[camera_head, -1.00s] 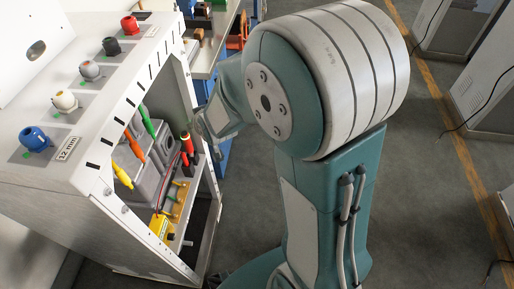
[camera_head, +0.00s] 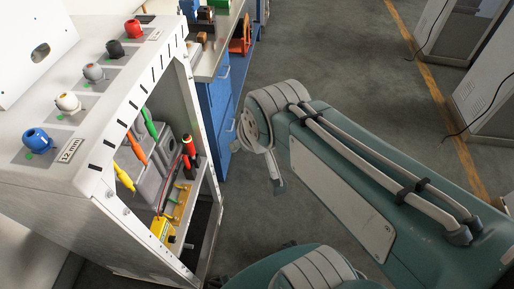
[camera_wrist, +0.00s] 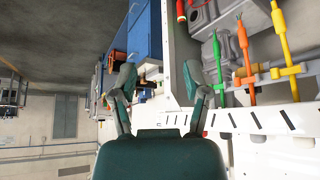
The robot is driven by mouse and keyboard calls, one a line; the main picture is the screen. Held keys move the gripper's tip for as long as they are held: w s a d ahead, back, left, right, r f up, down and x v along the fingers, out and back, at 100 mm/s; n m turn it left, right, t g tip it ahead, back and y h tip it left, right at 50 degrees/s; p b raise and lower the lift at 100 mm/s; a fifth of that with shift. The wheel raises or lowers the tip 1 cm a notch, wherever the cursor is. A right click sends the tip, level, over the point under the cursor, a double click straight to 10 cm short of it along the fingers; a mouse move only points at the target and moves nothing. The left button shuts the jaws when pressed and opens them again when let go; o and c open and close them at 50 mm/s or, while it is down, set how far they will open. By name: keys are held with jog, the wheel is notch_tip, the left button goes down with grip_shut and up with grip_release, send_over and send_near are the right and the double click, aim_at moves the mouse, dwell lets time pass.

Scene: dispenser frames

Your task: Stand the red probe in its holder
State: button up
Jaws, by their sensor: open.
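The red probe (camera_head: 187,146) stands near-upright at the open right side of the white cabinet, its lower part among black parts (camera_head: 190,168). I cannot tell clearly how its foot sits in the holder. A red piece also shows at the top edge of the wrist view (camera_wrist: 181,10), cut off by the frame. My gripper (camera_wrist: 160,84) is open and empty, its two fingers spread wide, apart from the probe. In the head view the end of my arm is to the right of the cabinet, over the floor.
Green (camera_head: 149,122), orange (camera_head: 136,147) and yellow (camera_head: 124,178) probes are in the cabinet (camera_head: 75,190). A yellow box (camera_head: 162,230) lies on its lower shelf. Coloured knobs line the top. A blue drawer unit (camera_head: 217,105) stands behind.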

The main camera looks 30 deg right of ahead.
jog(key=shift+g, duration=0.3)
jog(key=s, duration=0.4)
jog(key=shift+s+d+r, duration=0.2)
jog(key=shift+r, duration=0.15)
dwell(0.6)
